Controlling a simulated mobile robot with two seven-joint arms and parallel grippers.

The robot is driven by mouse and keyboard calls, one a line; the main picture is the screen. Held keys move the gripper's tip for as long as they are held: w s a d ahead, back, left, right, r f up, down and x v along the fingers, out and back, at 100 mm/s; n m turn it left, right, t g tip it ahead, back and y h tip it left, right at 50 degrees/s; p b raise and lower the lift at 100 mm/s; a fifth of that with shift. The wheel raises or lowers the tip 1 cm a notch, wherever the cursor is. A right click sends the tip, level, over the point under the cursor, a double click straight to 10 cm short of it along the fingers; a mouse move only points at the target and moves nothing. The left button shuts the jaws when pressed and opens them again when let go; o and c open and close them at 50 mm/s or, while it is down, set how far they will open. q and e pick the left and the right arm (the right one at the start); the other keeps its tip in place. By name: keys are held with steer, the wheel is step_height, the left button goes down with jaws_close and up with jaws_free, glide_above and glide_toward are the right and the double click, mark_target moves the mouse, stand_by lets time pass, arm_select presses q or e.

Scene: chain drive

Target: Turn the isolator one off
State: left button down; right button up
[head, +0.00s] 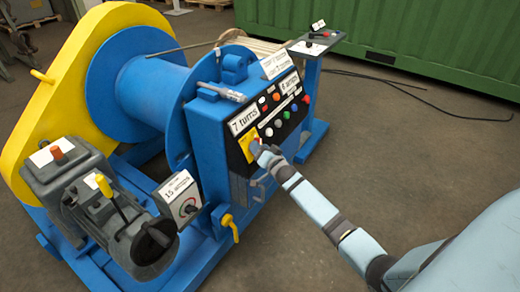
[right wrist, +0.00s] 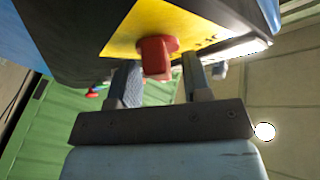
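The isolator is a red rotary knob (right wrist: 155,57) on a yellow plate (right wrist: 172,25), seen in the right wrist view. In the head view the yellow plate (head: 245,146) is at the lower left of the black control panel on the blue winch, and my right gripper covers most of the knob. My right gripper (head: 259,149) is at the panel face. In the right wrist view its two fingers are apart, one on each side of the knob, with gaps visible. I cannot tell whether either finger touches it. My left gripper is out of view.
The panel has several coloured buttons (head: 286,116) and labels close to my right gripper. A small box with a dial (head: 188,207) and a yellow valve handle (head: 229,227) are at the lower left. A green container (head: 430,45) stands behind. The floor at right is mostly clear, with a black cable (head: 420,97).

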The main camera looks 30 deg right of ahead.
steer(key=c, duration=0.7)
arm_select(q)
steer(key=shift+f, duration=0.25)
arm_select(e)
jaws_close()
